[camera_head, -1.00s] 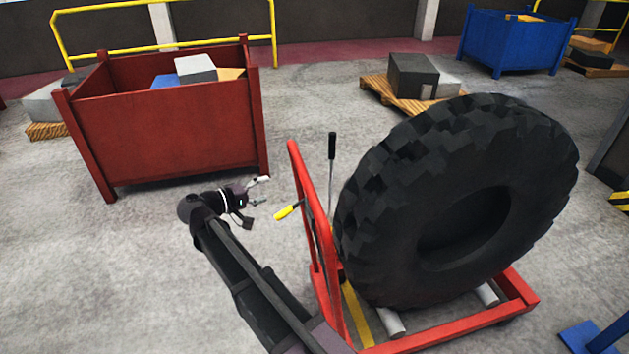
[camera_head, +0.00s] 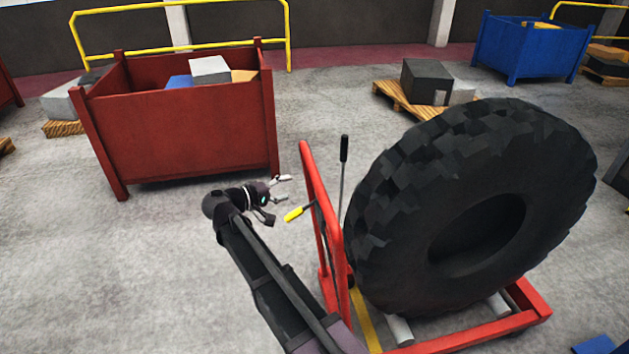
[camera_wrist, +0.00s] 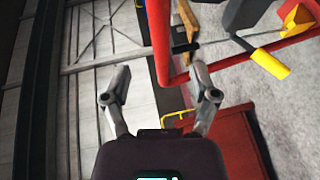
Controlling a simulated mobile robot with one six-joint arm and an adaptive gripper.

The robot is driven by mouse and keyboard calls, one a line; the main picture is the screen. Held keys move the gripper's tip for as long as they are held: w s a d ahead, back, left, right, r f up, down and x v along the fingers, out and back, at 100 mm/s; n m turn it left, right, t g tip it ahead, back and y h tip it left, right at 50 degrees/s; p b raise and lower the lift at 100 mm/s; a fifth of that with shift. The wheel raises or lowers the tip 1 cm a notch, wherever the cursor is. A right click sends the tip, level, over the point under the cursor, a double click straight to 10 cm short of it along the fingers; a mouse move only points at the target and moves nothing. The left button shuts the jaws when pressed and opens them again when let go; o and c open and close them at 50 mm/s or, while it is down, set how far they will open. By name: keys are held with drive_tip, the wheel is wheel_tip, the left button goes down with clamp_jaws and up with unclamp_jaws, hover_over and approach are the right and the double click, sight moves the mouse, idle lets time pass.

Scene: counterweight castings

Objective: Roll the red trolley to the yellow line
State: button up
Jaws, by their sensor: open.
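The red trolley (camera_head: 334,240) stands at the right of centre in the head view with a large black tyre (camera_head: 385,220) upright on it. Its tubular handle frame is on its left side. A yellow-gripped lever (camera_head: 294,214) sticks out to the left of the frame. My gripper (camera_head: 284,188) is open and empty, just left of the handle frame and above the yellow grip. In the wrist view a corner of the red frame (camera_wrist: 159,40) shows between and beyond my open fingers. No yellow floor line can be made out for certain; a yellow strip (camera_head: 366,322) shows at the trolley's base.
A red bin (camera_head: 185,135) with blocks stands behind my gripper to the left. A pallet (camera_head: 400,100) with dark and grey blocks and a blue bin (camera_head: 525,50) stand at the back. A yellow rail (camera_head: 180,43) runs along the wall.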

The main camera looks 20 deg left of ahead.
sight(317, 180)
drive_tip(key=b+x, duration=0.1)
drive_tip(key=x, duration=1)
drive_tip(key=shift+f+b, duration=0.1)
drive_tip(key=shift+b, duration=0.3)
